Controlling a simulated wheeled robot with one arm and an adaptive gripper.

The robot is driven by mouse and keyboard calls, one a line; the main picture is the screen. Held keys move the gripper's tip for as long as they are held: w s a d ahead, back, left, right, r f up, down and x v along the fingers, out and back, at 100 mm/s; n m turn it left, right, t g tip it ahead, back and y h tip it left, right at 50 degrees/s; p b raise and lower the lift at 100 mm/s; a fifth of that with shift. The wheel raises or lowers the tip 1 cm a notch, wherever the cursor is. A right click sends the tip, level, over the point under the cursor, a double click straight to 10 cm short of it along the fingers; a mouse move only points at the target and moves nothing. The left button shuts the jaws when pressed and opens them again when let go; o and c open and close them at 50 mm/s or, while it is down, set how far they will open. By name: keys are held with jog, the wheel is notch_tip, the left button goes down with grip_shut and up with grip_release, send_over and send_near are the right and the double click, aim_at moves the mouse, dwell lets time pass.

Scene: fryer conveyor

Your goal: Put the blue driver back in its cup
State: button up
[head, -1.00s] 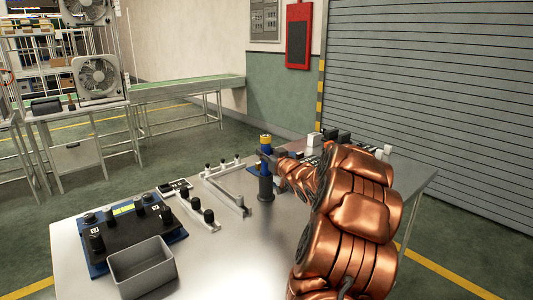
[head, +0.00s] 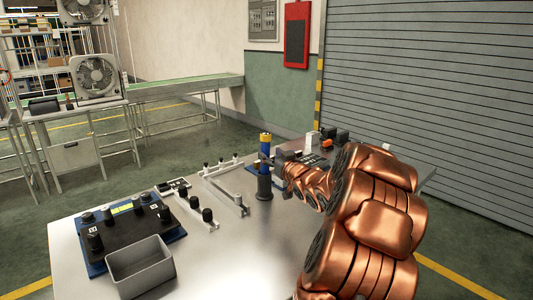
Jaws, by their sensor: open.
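The blue driver (head: 265,149), with a yellow band near its top, stands upright at the middle of the table. Its lower end is inside the dark round cup (head: 264,187). My gripper (head: 272,160) is open, close to the right side of the driver at mid-height. Its fingers are small and dark here, and I cannot tell whether they touch the driver. My copper arm reaches in from the right.
A grey bin (head: 140,268) and a black board on a blue base (head: 125,228) stand at the left. White rails with dark knobs (head: 196,207) lie left of the cup. Small parts (head: 327,143) stand behind my arm. The front middle of the table is clear.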

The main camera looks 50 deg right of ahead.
jog(key=v, duration=0.7)
jog(key=shift+s, duration=0.1)
dwell(0.9)
